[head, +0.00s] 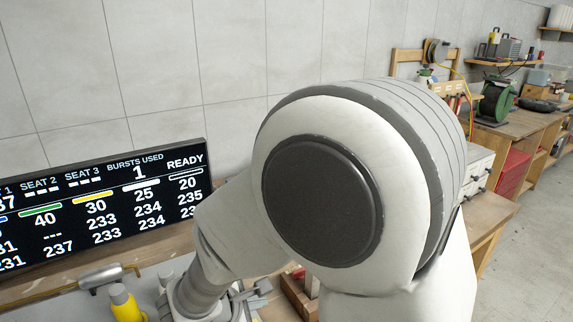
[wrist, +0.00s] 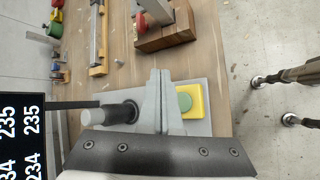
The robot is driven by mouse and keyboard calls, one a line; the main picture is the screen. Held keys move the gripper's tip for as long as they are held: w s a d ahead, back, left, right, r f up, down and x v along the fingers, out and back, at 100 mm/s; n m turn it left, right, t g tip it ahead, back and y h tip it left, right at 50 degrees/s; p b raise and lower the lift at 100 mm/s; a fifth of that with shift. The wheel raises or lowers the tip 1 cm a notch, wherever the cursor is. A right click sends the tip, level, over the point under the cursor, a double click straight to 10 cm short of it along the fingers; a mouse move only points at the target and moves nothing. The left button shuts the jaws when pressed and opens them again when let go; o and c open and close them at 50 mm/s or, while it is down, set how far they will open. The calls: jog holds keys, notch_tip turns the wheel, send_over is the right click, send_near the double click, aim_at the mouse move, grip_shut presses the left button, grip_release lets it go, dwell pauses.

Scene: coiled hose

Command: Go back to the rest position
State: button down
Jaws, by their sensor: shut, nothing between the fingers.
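My gripper (wrist: 161,74) points away from the wrist camera with its two grey fingers together and nothing between them. The fingers are over a grey plate on the wooden bench (wrist: 122,62). A yellow box with a green round top (wrist: 189,101) is just right of the fingers. A grey cylinder with a black collar (wrist: 112,113) is just left of them. Whether the fingers touch either is unclear. In the head view my arm fills the middle and hides much of the bench; the fingertips cannot be made out clearly there.
A black display (head: 100,208) reading "READY" stands at the left, against the tiled wall. A yellow-bodied tool (head: 126,304) is in front of it. A wooden block with a red part (wrist: 165,30) lies beyond the fingers. Farther right stands a workbench with a green reel (head: 496,100).

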jog(key=s+d+r+m+g, duration=0.2)
jog(key=d+r+m, duration=0.3)
jog(key=d, duration=0.3)
jog(key=s+d+r+m+g, duration=0.1)
jog(key=s+d+r+m, duration=0.1)
jog(key=d+r+m, duration=0.4)
jog(key=s+d+r+m+y, duration=0.4)
jog(key=s+d+r+m, duration=0.2)
jog(key=s+m, duration=0.3)
jog(key=shift+s+d+t, duration=0.25)
jog(key=shift+d+t, duration=0.1)
jog(key=shift+t, duration=0.05)
